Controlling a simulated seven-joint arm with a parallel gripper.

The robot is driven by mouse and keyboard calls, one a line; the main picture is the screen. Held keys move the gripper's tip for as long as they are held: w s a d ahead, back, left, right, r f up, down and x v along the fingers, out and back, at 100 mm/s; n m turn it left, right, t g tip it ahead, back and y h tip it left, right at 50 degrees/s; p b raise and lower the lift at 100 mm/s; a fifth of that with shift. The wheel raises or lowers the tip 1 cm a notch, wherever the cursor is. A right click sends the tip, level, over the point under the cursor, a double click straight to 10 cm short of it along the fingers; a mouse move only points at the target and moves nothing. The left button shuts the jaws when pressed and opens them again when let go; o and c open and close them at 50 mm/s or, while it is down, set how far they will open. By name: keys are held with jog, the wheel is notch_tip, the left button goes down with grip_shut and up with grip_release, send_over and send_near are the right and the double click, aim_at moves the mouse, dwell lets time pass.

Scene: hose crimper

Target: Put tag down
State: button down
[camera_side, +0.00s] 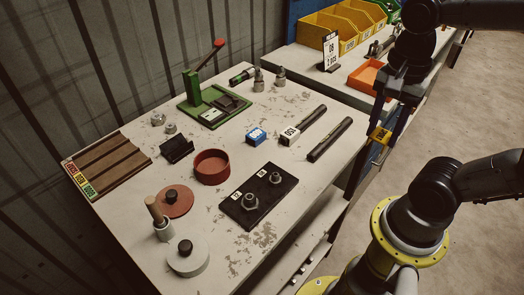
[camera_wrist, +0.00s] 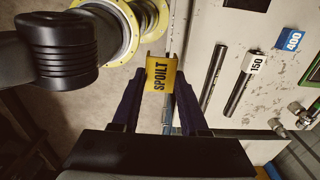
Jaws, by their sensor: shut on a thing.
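A yellow tag (camera_side: 380,134) with the word SPOILT, readable in the wrist view (camera_wrist: 161,74), is held between the fingertips of my gripper (camera_side: 382,128). My gripper also shows in the wrist view (camera_wrist: 160,80), its two dark fingers on either side of the tag. The tag is in the air, apart from any surface. In the side view it appears to the right of the near table's (camera_side: 105,210) right edge.
Two black hoses (camera_side: 329,139) lie near the table's right edge. A green crimper (camera_side: 214,104), a red-brown bowl (camera_side: 212,167) and a black plate (camera_side: 259,195) with fittings stand on the table. An orange tray (camera_side: 368,76), a sign (camera_side: 330,50) and yellow bins (camera_side: 331,30) are on the back bench.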

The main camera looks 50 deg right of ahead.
jog(key=w+a+r, duration=0.1)
jog(key=w+r, duration=0.2)
jog(key=w, duration=0.4)
jog(key=n, duration=0.5)
send_over(214, 167)
jog(key=f, duration=0.7)
jog(key=s+f, duration=0.1)
jog(key=f, duration=0.3)
jog(key=shift+d, duration=0.15)
jog(key=shift+w+f, duration=0.25)
jog(key=shift+w, duration=0.05)
jog(key=shift+w+a+f, duration=0.1)
jog(key=shift+f, duration=0.8)
jog(key=shift+w+a+f, duration=0.1)
jog(key=shift+f, duration=0.8)
jog(key=shift+f, duration=0.15)
